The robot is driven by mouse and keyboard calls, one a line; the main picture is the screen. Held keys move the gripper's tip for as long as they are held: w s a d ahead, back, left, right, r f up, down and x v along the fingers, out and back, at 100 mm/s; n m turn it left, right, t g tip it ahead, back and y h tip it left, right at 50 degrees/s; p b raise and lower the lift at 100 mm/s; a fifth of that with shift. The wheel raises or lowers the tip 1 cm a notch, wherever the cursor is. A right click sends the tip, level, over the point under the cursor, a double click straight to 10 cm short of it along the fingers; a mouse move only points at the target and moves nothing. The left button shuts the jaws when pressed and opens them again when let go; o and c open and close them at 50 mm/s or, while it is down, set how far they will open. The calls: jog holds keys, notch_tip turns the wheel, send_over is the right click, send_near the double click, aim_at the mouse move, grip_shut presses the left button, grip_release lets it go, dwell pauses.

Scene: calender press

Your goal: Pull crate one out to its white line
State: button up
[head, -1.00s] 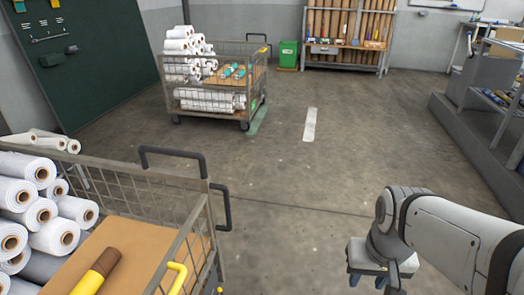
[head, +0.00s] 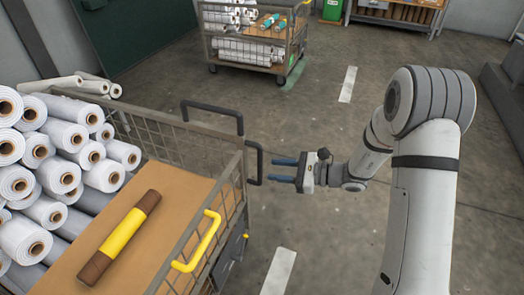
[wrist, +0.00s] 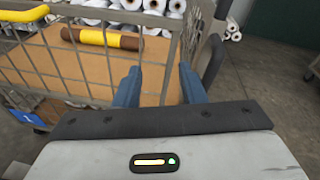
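The near wire-mesh crate (head: 228,190) stands at the left, loaded with white rolls; a blue label (wrist: 27,116) shows on its side in the wrist view, its mark too blurred to read surely. A black upright handle (head: 260,165) sticks out from its corner, and shows at the right in the wrist view (wrist: 212,60). A yellow handle (head: 197,243) is on its near rim. A white line (head: 279,272) lies on the floor right of the crate.
A yellow and brown roll (head: 120,236) lies on the crate's brown board. A second loaded crate (head: 258,48) stands at the back, with another white line (head: 348,84) to its right. Open floor lies between.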

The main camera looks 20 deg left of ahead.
jog(key=w+a+f+m+t+y, duration=0.1)
jog(key=w+f+m+t, duration=0.4)
jog(key=w, duration=0.1)
jog(key=x, duration=0.8)
jog(key=shift+w+m, duration=0.15)
jog(key=shift+m, duration=0.25)
jog(key=shift+c, duration=0.6)
grip_shut()
